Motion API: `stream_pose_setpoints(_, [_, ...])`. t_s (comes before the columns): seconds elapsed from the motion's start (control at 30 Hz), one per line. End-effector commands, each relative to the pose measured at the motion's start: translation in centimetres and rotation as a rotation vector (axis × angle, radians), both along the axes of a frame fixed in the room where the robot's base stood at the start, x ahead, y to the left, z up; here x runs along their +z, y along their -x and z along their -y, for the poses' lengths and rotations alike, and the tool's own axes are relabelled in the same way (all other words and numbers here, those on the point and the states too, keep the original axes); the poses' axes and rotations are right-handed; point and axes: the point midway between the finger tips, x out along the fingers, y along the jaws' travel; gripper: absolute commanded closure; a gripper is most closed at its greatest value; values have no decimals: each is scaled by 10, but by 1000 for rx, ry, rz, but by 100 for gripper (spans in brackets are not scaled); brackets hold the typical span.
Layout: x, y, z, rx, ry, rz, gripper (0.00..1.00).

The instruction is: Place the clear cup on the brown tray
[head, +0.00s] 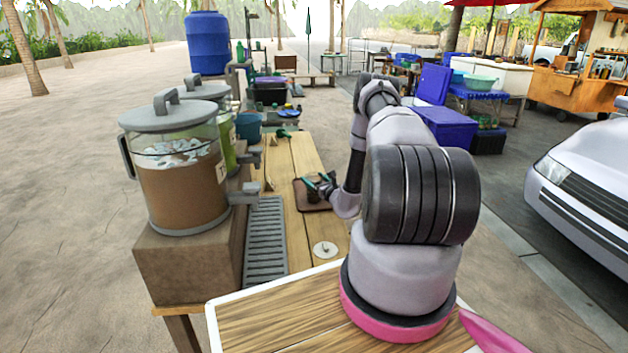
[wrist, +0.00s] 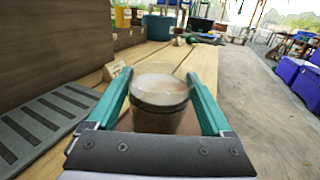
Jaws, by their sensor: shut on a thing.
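The clear cup (wrist: 160,90) holds a brownish drink and stands upright between the two teal fingers of my gripper (wrist: 160,98) in the wrist view. The fingers are shut on its sides. In the head view my gripper (head: 320,186) is over the brown tray (head: 300,203) on the wooden table, and the cup shows as a small dark shape there. The cup's lower part is partly hidden by my gripper in the wrist view. I cannot tell whether its base touches the tray.
A grey drip grate (head: 265,240) and large drink dispensers (head: 182,180) stand left of the tray. A round white disc (head: 325,250) lies on the table nearer me.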

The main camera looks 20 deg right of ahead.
Motion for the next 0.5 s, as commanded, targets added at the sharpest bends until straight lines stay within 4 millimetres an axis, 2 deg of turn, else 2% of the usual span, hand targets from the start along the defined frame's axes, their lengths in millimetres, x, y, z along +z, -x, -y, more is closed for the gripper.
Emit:
stream_pose_setpoints(0.23, [-1, 0, 0, -1, 0, 1, 100])
stream_pose_setpoints(0.27, [-2, 0, 0, 0, 0, 0, 11])
stream_pose_setpoints(0.3, [-2, 0, 0, 0, 0, 0, 0])
stream_pose_setpoints(0.5, [-2, 0, 0, 0, 0, 0, 0])
